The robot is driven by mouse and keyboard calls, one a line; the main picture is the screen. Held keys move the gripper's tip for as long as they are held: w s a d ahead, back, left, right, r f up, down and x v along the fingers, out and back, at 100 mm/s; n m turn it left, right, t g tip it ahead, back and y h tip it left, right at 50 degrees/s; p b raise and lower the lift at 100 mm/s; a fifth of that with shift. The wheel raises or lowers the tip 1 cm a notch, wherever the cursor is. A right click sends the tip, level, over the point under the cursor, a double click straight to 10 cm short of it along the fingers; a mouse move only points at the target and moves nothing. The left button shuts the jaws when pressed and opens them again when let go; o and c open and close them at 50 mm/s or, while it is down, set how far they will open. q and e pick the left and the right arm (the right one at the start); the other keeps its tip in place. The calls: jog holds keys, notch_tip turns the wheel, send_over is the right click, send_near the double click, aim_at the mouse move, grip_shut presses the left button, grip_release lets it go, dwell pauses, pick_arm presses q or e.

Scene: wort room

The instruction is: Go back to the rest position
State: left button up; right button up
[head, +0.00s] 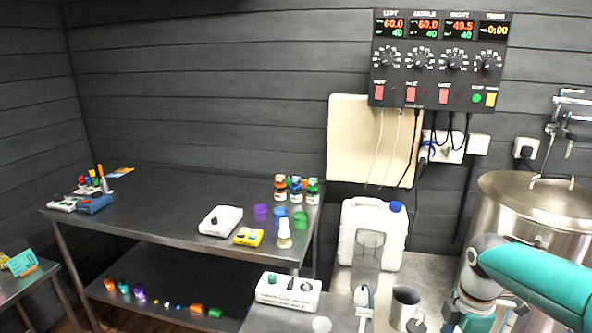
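My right arm comes in from the right as a teal link with a grey joint. Its wrist and the upper part of my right gripper (462,322) are at the bottom edge, just right of a grey metal mug (404,308). The fingertips are not clear there, so I cannot tell whether it is open or shut or holds anything. My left gripper is not in view.
A steel table (150,210) with bottles, cups and boxes stands at left. A white canister (373,233), a glass beaker (368,250) and a white switch box (289,291) are near the mug. A large steel kettle (530,205) stands right, below a wall control panel (438,60).

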jog(key=s+a+f+m+y, duration=0.1)
jog(key=s+a+f+m, duration=0.5)
jog(key=f, duration=0.4)
jog(key=s+a+f+m+y, duration=0.1)
jog(key=s+a+f+m, duration=0.5)
jog(key=f, duration=0.4)
jog(key=s+a+f+m+y, duration=0.2)
jog(key=s+a+f+m, duration=0.5)
jog(key=f, duration=0.4)
jog(key=shift+s+m+t, duration=0.3)
jog(key=shift+m, duration=0.1)
jog(key=shift+f, duration=0.1)
